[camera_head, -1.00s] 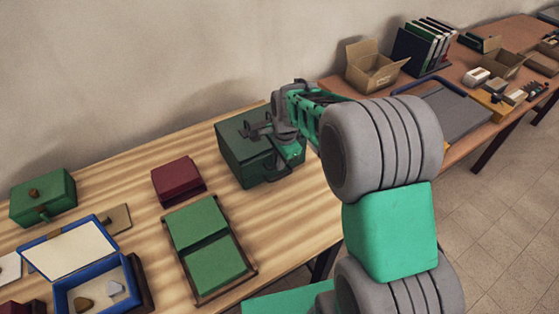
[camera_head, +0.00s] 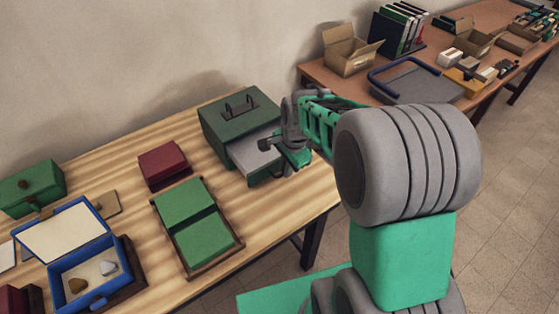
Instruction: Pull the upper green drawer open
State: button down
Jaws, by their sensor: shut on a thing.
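The dark green drawer cabinet (camera_head: 226,124) stands at the back right of the wooden table, with a dark carrying handle on its top. Its upper drawer (camera_head: 250,150) sticks out toward my arm, and its grey inside shows. My gripper (camera_head: 280,152) is at the front of that drawer, shut on its pull. The pull itself is hidden behind my gripper. The front below the drawer is mostly hidden too.
A dark red box (camera_head: 163,165) and a tray of green panels (camera_head: 207,225) lie left of the cabinet. An open blue box (camera_head: 75,265) and a small green chest (camera_head: 32,188) are farther left. The table's right edge is close to the drawer.

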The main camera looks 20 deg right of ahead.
jog(key=shift+s, duration=0.3)
jog(key=c, duration=1.5)
grip_release()
jog(key=shift+d, duration=0.1)
jog(key=shift+r, duration=0.1)
jog(key=r, duration=0.2)
jog(key=s+r, duration=0.1)
jog(key=r, duration=0.2)
jog(key=r+b, duration=0.1)
jog(key=r, duration=0.1)
jog(key=shift+s+d+r, duration=0.2)
jog(key=shift+d+r, duration=0.05)
jog(key=shift+r, duration=0.05)
